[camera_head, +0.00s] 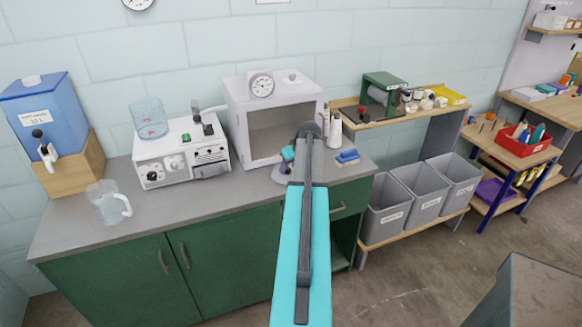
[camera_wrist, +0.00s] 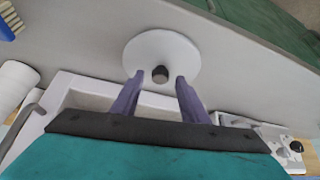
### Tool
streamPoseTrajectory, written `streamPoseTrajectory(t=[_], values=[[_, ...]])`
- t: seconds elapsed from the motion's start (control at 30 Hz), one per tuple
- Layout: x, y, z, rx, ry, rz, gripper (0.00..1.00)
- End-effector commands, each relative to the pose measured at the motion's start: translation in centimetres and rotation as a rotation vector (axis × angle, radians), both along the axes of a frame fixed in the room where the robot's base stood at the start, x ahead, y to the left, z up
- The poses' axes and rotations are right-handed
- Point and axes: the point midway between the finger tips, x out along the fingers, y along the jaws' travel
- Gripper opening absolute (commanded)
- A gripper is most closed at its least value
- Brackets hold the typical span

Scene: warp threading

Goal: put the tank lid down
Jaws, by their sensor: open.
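The tank lid, a white round disc (camera_wrist: 178,52) with a dark knob (camera_wrist: 160,74), lies flat on the grey counter in the wrist view. In the head view part of the lid (camera_head: 280,175) shows beside my arm, in front of the white cabinet. My gripper (camera_wrist: 157,82) is open, its two purple fingers on either side of the knob with gaps at both sides. In the head view my arm hides most of the gripper (camera_head: 287,168). A clear tank (camera_head: 148,118) stands on the white machine, its top seemingly uncovered.
The white cabinet (camera_head: 230,110) with a dial stands close behind the lid. White bottles (camera_head: 335,133) and a blue brush (camera_head: 347,156) are to the right. A clear jug (camera_head: 108,203) and blue water tank (camera_head: 42,108) stand left. The counter (camera_head: 200,205) is bare along its front.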

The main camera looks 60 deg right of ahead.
Motion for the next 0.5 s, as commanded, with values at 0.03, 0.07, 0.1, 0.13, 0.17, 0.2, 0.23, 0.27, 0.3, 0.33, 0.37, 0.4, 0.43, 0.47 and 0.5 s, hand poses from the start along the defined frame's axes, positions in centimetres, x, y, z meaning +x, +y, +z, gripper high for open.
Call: streamPoseTrajectory(t=[0.03, 0.07, 0.1, 0.13, 0.17, 0.2, 0.23, 0.27, 0.3, 0.33, 0.37, 0.4, 0.43, 0.47, 0.5], values=[[-0.2, 0.1, 0.3, -0.001, -0.001, 0.0, 0.4], [-0.4, 0.2, 0.5, -0.001, -0.001, 0.0, 0.4], [-0.6, 0.3, 0.8, -0.001, -0.001, -0.001, 0.4], [-0.7, 0.3, 1.0, -0.002, 0.0, -0.002, 0.4], [-0.9, 0.4, 1.3, -0.002, 0.0, -0.002, 0.4], [-1.1, 0.5, 1.7, -0.002, 0.0, -0.002, 0.4], [-1.2, 0.6, 2.0, -0.002, 0.0, -0.002, 0.4], [-1.4, 0.6, 2.3, -0.002, 0.0, -0.002, 0.4], [-1.6, 0.7, 2.7, -0.002, -0.001, -0.002, 0.4], [-1.8, 0.8, 3.1, -0.002, -0.001, -0.002, 0.4], [-1.9, 0.9, 3.4, -0.002, 0.0, -0.002, 0.4], [-2.2, 1.0, 3.8, -0.002, 0.0, -0.002, 0.4], [-2.3, 1.1, 4.1, -0.002, 0.0, -0.002, 0.4], [-2.5, 1.1, 4.4, -0.002, 0.0, -0.001, 0.4], [-2.7, 1.3, 4.8, -0.002, 0.0, -0.001, 0.4]])
